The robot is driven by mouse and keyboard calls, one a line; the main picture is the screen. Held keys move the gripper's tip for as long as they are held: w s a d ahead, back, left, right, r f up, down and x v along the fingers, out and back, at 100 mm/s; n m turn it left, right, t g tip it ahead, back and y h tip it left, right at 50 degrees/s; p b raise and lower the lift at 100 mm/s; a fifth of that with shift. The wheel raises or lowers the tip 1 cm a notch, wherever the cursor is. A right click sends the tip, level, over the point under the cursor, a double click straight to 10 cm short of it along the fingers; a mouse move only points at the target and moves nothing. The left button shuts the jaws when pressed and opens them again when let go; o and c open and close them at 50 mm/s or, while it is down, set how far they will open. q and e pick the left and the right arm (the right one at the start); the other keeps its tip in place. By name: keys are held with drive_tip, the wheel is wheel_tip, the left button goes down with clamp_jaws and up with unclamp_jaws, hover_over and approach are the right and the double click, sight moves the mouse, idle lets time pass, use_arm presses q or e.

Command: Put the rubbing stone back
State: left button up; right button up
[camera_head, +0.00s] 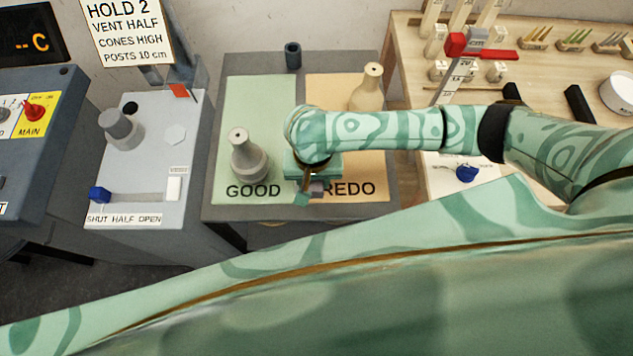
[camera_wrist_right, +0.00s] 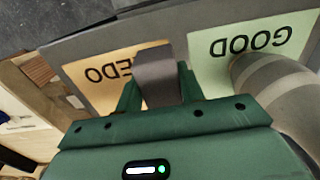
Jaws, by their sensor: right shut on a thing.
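The rubbing stone, a small grey block (camera_head: 318,187), is held in my right gripper (camera_head: 308,190), above the front of the sorting board between the GOOD mat (camera_head: 262,92) and the REDO mat (camera_head: 330,88). In the right wrist view, the stone (camera_wrist_right: 158,75) sits between the two green fingers of the right gripper (camera_wrist_right: 158,90), which are shut on it. My arm hides part of the REDO mat in the head view. My left gripper is in neither view.
A grey cone-shaped piece (camera_head: 250,158) stands on the GOOD mat close left of my right gripper. A beige one (camera_head: 367,90) stands at the back of REDO. A dark cup (camera_head: 292,56) stands behind the mats. A wooden bench (camera_head: 560,75) with racks is at right.

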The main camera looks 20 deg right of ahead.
drive_tip(key=f+b, duration=0.1)
drive_tip(key=w+d+f+b, duration=0.1)
drive_tip(key=f, duration=0.1)
drive_tip(key=f+b, duration=0.1)
drive_tip(key=f, duration=0.1)
drive_tip(key=shift+w+d+f, duration=0.2)
drive_tip(key=shift+w, duration=0.05)
drive_tip(key=shift+r, duration=0.15)
drive_tip(key=o, duration=0.9)
drive_tip(key=shift+o, duration=0.2)
wheel_tip(320, 180, up, 12)
drive_tip(key=p, duration=0.6)
